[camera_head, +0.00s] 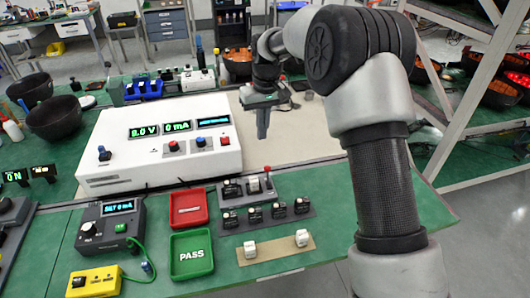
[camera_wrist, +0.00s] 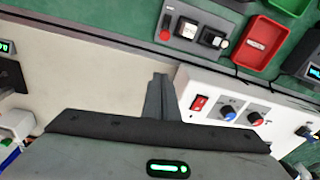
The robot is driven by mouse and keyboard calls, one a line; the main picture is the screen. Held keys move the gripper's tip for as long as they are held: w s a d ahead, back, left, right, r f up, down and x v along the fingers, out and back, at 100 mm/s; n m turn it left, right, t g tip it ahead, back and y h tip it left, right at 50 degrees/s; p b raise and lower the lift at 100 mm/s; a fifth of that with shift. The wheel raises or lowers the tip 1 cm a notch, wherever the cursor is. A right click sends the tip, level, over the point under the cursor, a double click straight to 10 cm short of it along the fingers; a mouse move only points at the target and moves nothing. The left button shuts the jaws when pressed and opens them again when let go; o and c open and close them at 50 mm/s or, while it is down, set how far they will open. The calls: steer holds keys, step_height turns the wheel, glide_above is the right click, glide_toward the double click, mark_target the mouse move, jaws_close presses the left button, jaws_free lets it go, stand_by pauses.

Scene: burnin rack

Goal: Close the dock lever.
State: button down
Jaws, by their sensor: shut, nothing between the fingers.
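The dock (camera_head: 249,188) is a small grey block on the green bench, in front of the white power supply. Its lever, with a red knob (camera_head: 267,169), stands up at the dock's right end. A white module (camera_head: 253,184) sits beside the lever, with a black part to its left. In the wrist view the dock (camera_wrist: 196,46) lies at the top, with the red knob (camera_wrist: 165,34) at its left end. My gripper (camera_head: 263,133) is shut and empty, pointing down behind the dock, above the pale board and apart from the lever. Its fingers also show in the wrist view (camera_wrist: 160,80).
The white power supply (camera_head: 160,150) stands left of my gripper. A rack of black modules (camera_head: 266,214) lies in front. The pale board (camera_head: 310,135) has free room.

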mark_target(267, 168)
steer(key=f, duration=0.9)
steer(key=shift+w+a+f+b, duration=0.25)
steer(key=shift+b, duration=0.05)
steer(key=shift+s+d, duration=0.1)
steer(key=shift+s, duration=0.1)
steer(key=shift+s+d+r, duration=0.2)
steer(key=shift+s+d, duration=0.15)
steer(key=shift+s, duration=0.45)
steer(key=shift+s+d+r, duration=0.15)
steer(key=shift+s+d, duration=0.2)
steer(key=shift+s, duration=0.4)
